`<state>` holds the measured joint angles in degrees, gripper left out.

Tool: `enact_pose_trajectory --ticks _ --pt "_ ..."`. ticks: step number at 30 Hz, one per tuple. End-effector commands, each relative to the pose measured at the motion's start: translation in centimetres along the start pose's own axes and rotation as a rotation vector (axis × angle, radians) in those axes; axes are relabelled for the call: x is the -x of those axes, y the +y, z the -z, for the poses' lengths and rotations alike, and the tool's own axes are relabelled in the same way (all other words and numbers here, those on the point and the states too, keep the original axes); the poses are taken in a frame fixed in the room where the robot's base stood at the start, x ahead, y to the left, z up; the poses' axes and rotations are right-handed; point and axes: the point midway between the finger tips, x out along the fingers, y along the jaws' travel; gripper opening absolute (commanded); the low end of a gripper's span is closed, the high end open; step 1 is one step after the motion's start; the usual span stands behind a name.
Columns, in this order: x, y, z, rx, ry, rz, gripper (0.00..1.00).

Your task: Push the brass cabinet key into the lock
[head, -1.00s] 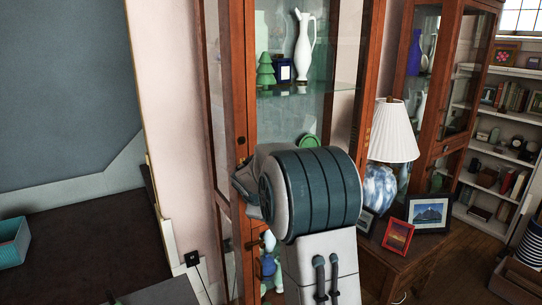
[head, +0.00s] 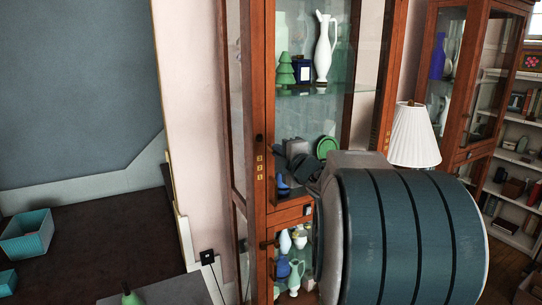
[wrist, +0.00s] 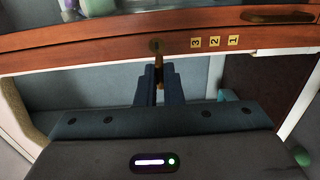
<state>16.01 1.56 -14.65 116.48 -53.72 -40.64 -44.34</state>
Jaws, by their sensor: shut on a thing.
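The brass key (wrist: 158,66) shows in the wrist view, upright in the picture between the fingertips of my gripper (wrist: 159,84), which is shut on it. In the head view the tall wooden cabinet (head: 262,100) stands at the centre.
Number plates 3, 2, 1 (wrist: 214,41) sit right of the lock in the wrist view, with a brass handle (wrist: 278,17) beyond. Glass shelves hold a white jug (head: 325,47) and other pieces. A pleated lamp (head: 414,135) stands right, close to my arm.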

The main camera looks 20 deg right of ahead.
Motion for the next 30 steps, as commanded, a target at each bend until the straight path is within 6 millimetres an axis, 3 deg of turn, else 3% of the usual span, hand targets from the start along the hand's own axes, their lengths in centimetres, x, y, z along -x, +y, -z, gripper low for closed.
enact_pose_trajectory --ticks 16,30 --pt "0.5 0.1 0.0 0.000 0.014 -0.022 0.00" --pt "-3.8 0.4 0.1 -0.001 0.014 -0.020 0.00"
